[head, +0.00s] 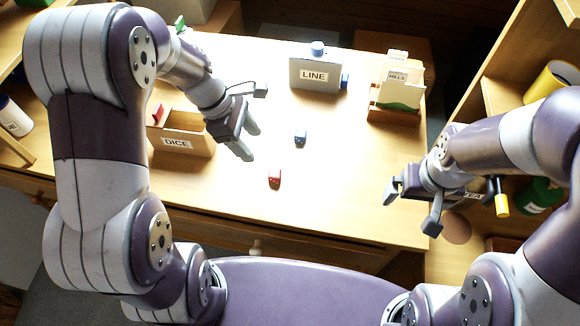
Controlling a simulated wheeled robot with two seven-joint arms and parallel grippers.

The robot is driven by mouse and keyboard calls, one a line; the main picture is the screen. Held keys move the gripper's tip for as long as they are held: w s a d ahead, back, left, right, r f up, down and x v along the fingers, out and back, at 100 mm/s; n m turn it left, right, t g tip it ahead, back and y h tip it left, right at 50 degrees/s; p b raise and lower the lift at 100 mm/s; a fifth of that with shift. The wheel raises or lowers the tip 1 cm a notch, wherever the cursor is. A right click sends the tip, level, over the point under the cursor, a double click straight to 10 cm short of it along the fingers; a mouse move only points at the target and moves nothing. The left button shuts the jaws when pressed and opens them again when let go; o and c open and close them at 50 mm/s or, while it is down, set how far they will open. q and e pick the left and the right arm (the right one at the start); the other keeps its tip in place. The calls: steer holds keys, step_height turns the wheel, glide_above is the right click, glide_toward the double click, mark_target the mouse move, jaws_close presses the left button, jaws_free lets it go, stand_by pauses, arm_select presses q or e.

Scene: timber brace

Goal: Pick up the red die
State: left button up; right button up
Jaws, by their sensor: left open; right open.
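The red die (275,177) lies on the light wooden table near its front edge, apart from everything else. My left gripper (248,143) is open and empty above the table, to the upper left of the red die. My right gripper (412,212) is open and empty near the table's front right corner, well to the right of the die. A blue die (300,137) lies on the table behind the red one. The wooden box labelled DICE (178,142) stands at the left, partly behind my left arm, with a red piece (158,113) showing at its left side.
A grey box labelled LINE (315,75) stands at the back middle with blue pieces by it. A wooden holder with cards (395,100) stands at the back right. Shelves (505,85) flank the right side. The table's middle (340,170) is clear.

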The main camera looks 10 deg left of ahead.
mark_target(273, 173)
arm_select(q)
steer(key=b+x, duration=0.1)
steer(key=x, duration=0.6)
steer(key=shift+d+f, duration=0.1)
steer(key=shift+f, duration=0.2)
steer(key=x, duration=0.1)
steer(key=b+x, duration=0.1)
steer(key=x, duration=0.2)
steer(key=shift+s+f, duration=0.1)
steer(key=shift+s, duration=0.2)
steer(key=shift+w+d+f, duration=0.1)
steer(key=shift+d+f, duration=0.15)
steer(key=shift+f, duration=0.05)
steer(key=c, duration=1.1)
